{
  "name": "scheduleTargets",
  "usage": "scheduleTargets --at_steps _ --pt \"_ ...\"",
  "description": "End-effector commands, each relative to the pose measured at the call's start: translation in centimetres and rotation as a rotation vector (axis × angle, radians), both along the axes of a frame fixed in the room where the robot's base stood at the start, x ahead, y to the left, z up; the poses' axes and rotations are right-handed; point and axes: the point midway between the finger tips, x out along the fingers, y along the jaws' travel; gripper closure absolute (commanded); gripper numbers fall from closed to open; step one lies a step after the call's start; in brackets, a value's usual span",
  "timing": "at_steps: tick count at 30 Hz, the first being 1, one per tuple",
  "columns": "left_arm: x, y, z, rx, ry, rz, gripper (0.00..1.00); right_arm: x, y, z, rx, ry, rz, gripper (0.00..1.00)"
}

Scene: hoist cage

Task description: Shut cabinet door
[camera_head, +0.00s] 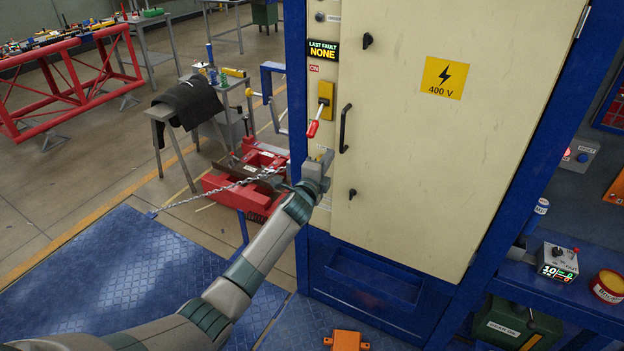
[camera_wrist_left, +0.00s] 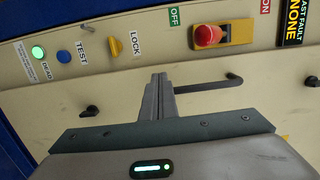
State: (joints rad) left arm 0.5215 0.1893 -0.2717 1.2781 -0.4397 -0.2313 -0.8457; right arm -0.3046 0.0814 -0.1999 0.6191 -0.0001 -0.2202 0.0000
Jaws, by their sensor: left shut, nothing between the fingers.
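The cabinet door (camera_head: 420,150) is a tall cream panel with a yellow 400 V sign and a black bar handle (camera_head: 345,128) near its left edge. It looks flush with the blue frame or nearly so; I cannot tell whether a small gap is left. My left gripper (camera_head: 325,160) is shut and empty, in front of the cabinet just below and left of the handle. In the left wrist view its fingers (camera_wrist_left: 158,85) are together, with the handle (camera_wrist_left: 220,82) just beyond them. I cannot tell if they touch the door. My right gripper is out of view.
A narrow control strip left of the door carries a red-handled lever (camera_head: 313,128) and, in the left wrist view, a yellow LOCK knob (camera_wrist_left: 114,46). Black latches (camera_head: 367,40) sit on the door. A blue bench (camera_head: 530,280) stands right. A chain (camera_head: 215,190) hangs left.

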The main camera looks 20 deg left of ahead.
Motion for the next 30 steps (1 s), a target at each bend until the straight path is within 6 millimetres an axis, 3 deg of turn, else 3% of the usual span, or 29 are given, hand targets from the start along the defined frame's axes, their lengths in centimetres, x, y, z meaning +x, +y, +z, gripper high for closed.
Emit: scheduleTargets --at_steps 13,22,30 --pt "-3.6 0.5 -0.2 0.001 -0.002 -0.002 1.00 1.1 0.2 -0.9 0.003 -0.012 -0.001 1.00" --pt "-7.6 1.1 -0.2 0.000 -0.002 -0.003 1.00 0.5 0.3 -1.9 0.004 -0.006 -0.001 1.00" --pt "-9.5 1.5 -0.1 0.000 -0.001 -0.001 1.00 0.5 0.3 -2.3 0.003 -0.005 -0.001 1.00"
